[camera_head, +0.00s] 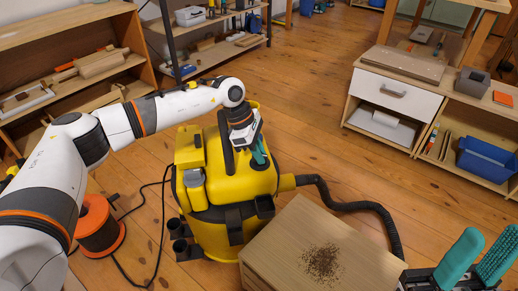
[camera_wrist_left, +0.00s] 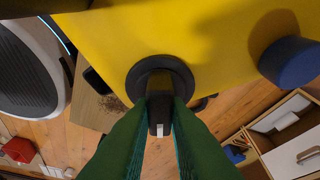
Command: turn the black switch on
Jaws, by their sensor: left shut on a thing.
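The yellow vacuum (camera_head: 213,215) stands on the floor, and its yellow face (camera_wrist_left: 215,40) fills the top of the left wrist view. The black switch (camera_wrist_left: 160,78) is a knob with a round base and a raised grip; a small white mark on the grip is at its lower end in that view. My left gripper (camera_wrist_left: 160,118) is shut on the switch grip, with one green finger on each side. In the head view my left gripper (camera_head: 259,158) is at the top of the vacuum and hides the switch. My right gripper (camera_head: 490,245) is open and empty at the bottom right.
A blue round knob (camera_wrist_left: 292,62) is beside the switch. A wooden box (camera_head: 290,245) with dark debris (camera_head: 322,262) stands in front of the vacuum. A black hose (camera_head: 355,204) curves right. An orange cable reel (camera_head: 97,226) is at left. Open floor lies behind.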

